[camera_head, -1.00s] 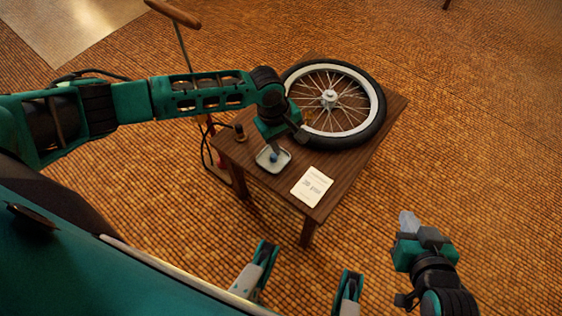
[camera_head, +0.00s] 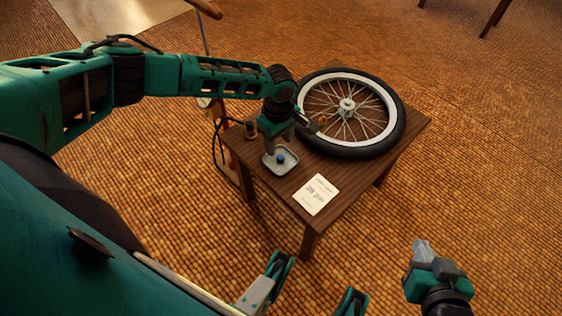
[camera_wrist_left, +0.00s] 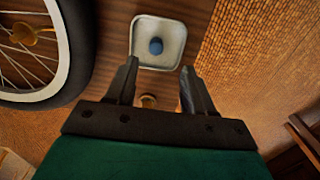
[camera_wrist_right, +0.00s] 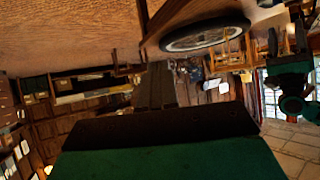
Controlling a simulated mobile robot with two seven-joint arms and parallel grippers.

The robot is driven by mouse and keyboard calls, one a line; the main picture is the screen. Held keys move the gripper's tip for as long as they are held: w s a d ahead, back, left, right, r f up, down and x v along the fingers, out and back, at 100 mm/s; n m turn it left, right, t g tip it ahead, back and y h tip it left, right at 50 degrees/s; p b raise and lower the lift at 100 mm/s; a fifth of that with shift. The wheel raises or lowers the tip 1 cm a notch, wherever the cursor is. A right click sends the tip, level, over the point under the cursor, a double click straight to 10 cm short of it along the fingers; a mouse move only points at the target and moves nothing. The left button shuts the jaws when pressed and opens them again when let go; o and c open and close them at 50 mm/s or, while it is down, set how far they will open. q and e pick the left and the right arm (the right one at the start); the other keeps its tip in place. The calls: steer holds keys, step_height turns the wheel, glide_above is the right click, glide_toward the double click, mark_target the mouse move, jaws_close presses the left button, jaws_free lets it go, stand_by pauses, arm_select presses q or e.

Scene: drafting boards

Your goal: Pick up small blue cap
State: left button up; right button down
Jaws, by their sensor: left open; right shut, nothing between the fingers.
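The small blue cap (camera_head: 281,159) lies in a small pale square tray (camera_head: 291,168) on the dark wooden table. In the left wrist view the cap (camera_wrist_left: 155,46) sits near the middle of the tray (camera_wrist_left: 177,62), clear of the fingers. My left gripper (camera_head: 281,139) is open and empty, just behind the tray in the head view. Its two fingers (camera_wrist_left: 160,85) are spread, with the cap ahead of their gap. My right gripper (camera_head: 421,246) is shut and empty, out over the floor at lower right. It also shows in the right wrist view (camera_wrist_right: 155,85).
A spoked wheel (camera_head: 390,141) with a black tyre lies on the table right of my left gripper. A brass piece (camera_head: 322,120) is by its rim. A white card (camera_head: 316,194) lies in front. A small dark bottle (camera_head: 250,130) and a pump (camera_head: 206,9) are at left.

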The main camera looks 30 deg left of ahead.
mark_target(281, 157)
arm_select(q)
steer(key=f+b, duration=0.1)
steer(key=f, duration=0.1)
steer(key=f+b, duration=0.1)
steer(key=f, duration=0.1)
steer(key=f+b, duration=0.1)
steer(key=f, duration=0.1)
steer(key=shift+w+d, duration=0.1)
steer(key=shift+w, duration=0.2)
steer(key=shift+f+b, duration=0.35)
steer(key=shift+f, duration=0.05)
arm_select(e)
steer(key=shift+w+a+f+y, duration=0.3)
steer(key=shift+a+f, duration=0.25)
steer(key=shift+f, duration=0.3)
arm_select(q)
steer(key=shift+c, duration=0.4)
jaws_close()
arm_select(e)
steer(key=shift+f, duration=0.1)
